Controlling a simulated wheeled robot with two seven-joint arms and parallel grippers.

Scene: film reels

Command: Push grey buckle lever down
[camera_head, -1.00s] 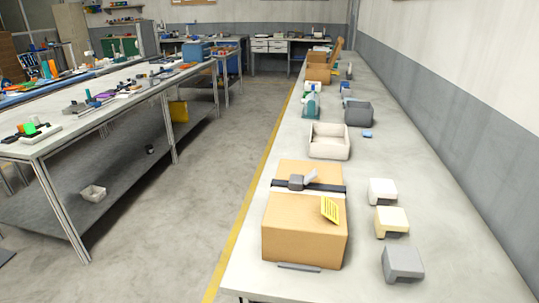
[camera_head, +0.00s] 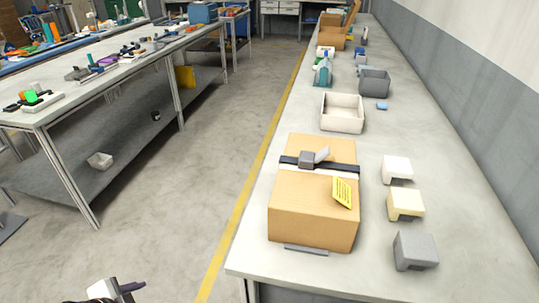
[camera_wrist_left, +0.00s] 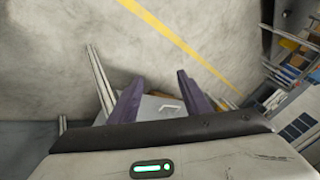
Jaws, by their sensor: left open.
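A cardboard box (camera_head: 300,215) stands on the long grey-white bench on the right. A dark strap (camera_head: 342,167) crosses its top, with a grey buckle (camera_head: 307,159) on it. The light grey buckle lever (camera_head: 322,154) sticks up, tilted from the buckle's right side. My left gripper (camera_head: 132,287) shows partly at the bottom left of the head view, over the floor, well left of and apart from the box. In the left wrist view its two purple fingers (camera_wrist_left: 160,78) are apart with nothing between them. My right gripper is not in view.
Three small blocks, white (camera_head: 397,169), cream (camera_head: 405,204) and grey (camera_head: 415,250), lie right of the box. A beige bin (camera_head: 343,124) and a grey bin (camera_head: 374,93) stand behind it. A yellow label (camera_head: 342,192) is on the box.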

